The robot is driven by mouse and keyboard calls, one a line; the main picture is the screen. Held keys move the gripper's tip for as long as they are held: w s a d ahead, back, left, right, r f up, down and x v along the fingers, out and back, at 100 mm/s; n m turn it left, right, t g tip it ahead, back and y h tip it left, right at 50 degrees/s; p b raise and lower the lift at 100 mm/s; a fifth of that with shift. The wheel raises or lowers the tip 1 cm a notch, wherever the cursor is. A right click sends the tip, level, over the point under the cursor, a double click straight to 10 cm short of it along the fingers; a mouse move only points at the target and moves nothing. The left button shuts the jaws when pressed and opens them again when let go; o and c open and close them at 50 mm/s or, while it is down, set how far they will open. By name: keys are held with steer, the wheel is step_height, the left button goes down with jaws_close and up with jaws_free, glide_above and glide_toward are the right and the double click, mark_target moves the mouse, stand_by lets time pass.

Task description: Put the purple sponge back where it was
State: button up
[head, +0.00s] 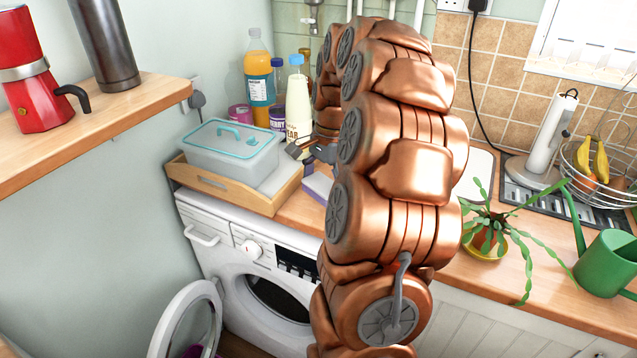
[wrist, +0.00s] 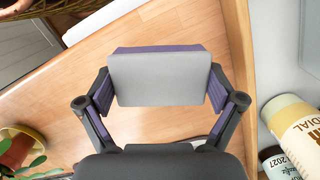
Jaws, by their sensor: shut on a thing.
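The sponge, grey on its broad face and purple along its edge, fills the upper middle of the wrist view (wrist: 158,78). My gripper (wrist: 162,90) has a dark finger on each side of it and is shut on it. In the head view my gripper (head: 312,152) shows only in part, left of my copper-coloured arm, above the counter. The purple edge of the sponge (head: 317,188) shows just below it, right of the wooden tray; my arm hides the rest. I cannot tell whether the sponge touches the counter.
A wooden tray (head: 214,184) holds a lidded plastic box (head: 232,150). Several bottles, one with orange liquid (head: 259,82), stand behind it. A potted plant (head: 487,238), a green watering can (head: 607,262) and a wire fruit basket (head: 600,185) are on the right. The washer door (head: 188,322) is open.

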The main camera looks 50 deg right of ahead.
mark_target(319, 174)
steer(key=shift+w+d+f+p, duration=0.1)
steer(key=shift+w+d+p, duration=0.15)
steer(key=shift+w+d, duration=0.6)
steer(key=shift+w+d+f+p, duration=0.1)
steer(key=shift+w+d+p, duration=0.1)
steer(key=shift+w+d, duration=0.65)
steer(key=shift+w+a+f+p, duration=0.15)
steer(key=shift+f+p, duration=0.15)
steer(key=shift+f, duration=0.45)
steer(key=shift+s+a+f+p, duration=0.15)
steer(key=shift+f+p, duration=0.15)
steer(key=shift+f, duration=0.4)
steer(key=shift+w+f, duration=0.15)
steer(key=shift+f, duration=0.15)
steer(key=shift+f, duration=0.2)
steer(key=o, duration=0.8)
steer(key=shift+c, duration=0.2)
step_height(319, 174, up, 12)
steer(key=d+b, duration=0.2)
steer(key=shift+r, duration=0.15)
